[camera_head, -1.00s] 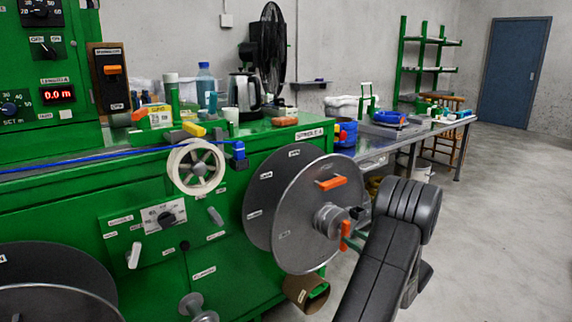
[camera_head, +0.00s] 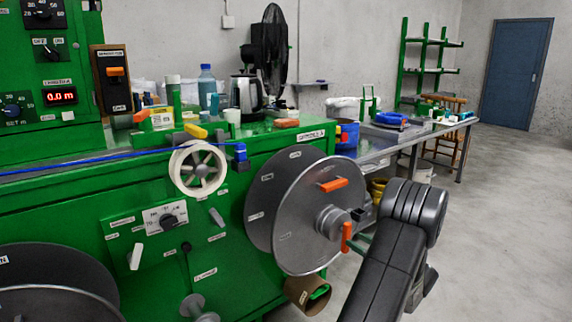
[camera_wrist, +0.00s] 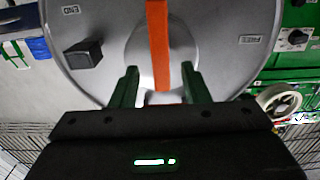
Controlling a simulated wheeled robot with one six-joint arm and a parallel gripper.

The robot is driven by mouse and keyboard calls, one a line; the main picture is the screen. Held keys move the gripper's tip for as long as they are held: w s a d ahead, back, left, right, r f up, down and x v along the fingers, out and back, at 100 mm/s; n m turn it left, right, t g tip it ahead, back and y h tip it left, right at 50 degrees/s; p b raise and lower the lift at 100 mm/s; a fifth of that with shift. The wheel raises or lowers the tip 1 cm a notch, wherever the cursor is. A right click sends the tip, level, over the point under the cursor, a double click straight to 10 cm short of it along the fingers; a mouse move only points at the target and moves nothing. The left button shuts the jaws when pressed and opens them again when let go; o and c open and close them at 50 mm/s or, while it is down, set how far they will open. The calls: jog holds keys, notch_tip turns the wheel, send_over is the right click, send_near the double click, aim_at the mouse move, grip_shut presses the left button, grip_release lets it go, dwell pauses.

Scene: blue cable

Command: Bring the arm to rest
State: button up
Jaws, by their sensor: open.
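My gripper (camera_wrist: 160,76) shows in the wrist view with its two green fingers apart. An orange bar (camera_wrist: 157,35) on the face of the grey spool (camera_wrist: 205,45) runs down between the fingers in the picture. I cannot tell whether the fingers touch it. In the head view my dark arm reaches up from the bottom right to the large spool (camera_head: 298,225). The gripper is mostly hidden behind the arm there, beside an orange handle (camera_head: 347,237) at the spool's hub.
The green machine (camera_head: 70,190) fills the left, with a blue cable (camera_head: 90,157) running to a white pulley wheel (camera_head: 178,173). A metal table (camera_head: 400,138) with several items stands behind the arm. The grey floor (camera_head: 500,230) at right is clear.

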aim_at(349, 237)
jog(key=p+v, duration=0.2)
jog(key=v, duration=0.8)
jog(key=b+x, duration=0.3)
jog(key=x, duration=1)
jog(key=shift+w+a+f, duration=0.1)
jog(key=shift+w+a, duration=0.1)
jog(key=shift+a, duration=0.1)
jog(key=shift+r+m+p, duration=0.25)
jog(key=shift+m+p, duration=0.1)
jog(key=shift+m, duration=0.05)
jog(key=shift+m+p, duration=0.3)
jog(key=shift+m, duration=0.1)
jog(key=m+p, duration=0.2)
jog(key=m, duration=0.2)
jog(key=shift+s+a, duration=0.15)
jog(key=shift+f, duration=0.15)
